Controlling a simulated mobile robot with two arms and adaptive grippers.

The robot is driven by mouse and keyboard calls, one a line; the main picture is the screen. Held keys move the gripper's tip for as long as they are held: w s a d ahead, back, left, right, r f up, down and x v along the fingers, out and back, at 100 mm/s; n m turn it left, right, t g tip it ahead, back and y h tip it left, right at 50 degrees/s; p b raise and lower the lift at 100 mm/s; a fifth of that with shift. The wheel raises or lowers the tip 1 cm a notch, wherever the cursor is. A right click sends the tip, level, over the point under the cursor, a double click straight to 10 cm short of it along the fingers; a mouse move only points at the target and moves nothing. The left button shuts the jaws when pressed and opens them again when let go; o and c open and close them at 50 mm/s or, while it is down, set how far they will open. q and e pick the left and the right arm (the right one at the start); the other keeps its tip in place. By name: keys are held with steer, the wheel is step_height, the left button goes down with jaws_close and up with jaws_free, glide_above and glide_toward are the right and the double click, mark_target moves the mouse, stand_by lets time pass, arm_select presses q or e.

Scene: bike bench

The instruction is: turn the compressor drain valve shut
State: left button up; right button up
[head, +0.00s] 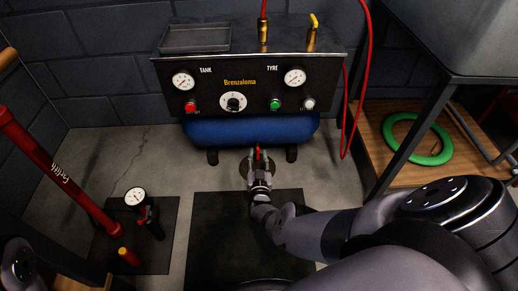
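The compressor has a blue tank (225,131) under a black front panel (215,86). Below the tank's middle, a small red part (258,152), which looks like the drain valve's handle, sticks up. My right gripper (258,160) is low in front of the tank, pointing at it, with its fingertips around or just in front of the red part. The gripper hides most of the valve. It is too small to tell whether the fingers touch or grip it. My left gripper is not in view.
The panel carries two gauges, a central dial (233,102) and coloured buttons. A red hose (367,60) hangs at the right. A red pump (55,170) stands left. Black mats (215,240) cover the floor in front.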

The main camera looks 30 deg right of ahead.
steer(key=shift+w+d+r, duration=0.1)
steer(key=shift+c, duration=0.2)
jaws_close()
steer(key=shift+d, duration=0.1)
stand_by(0.4)
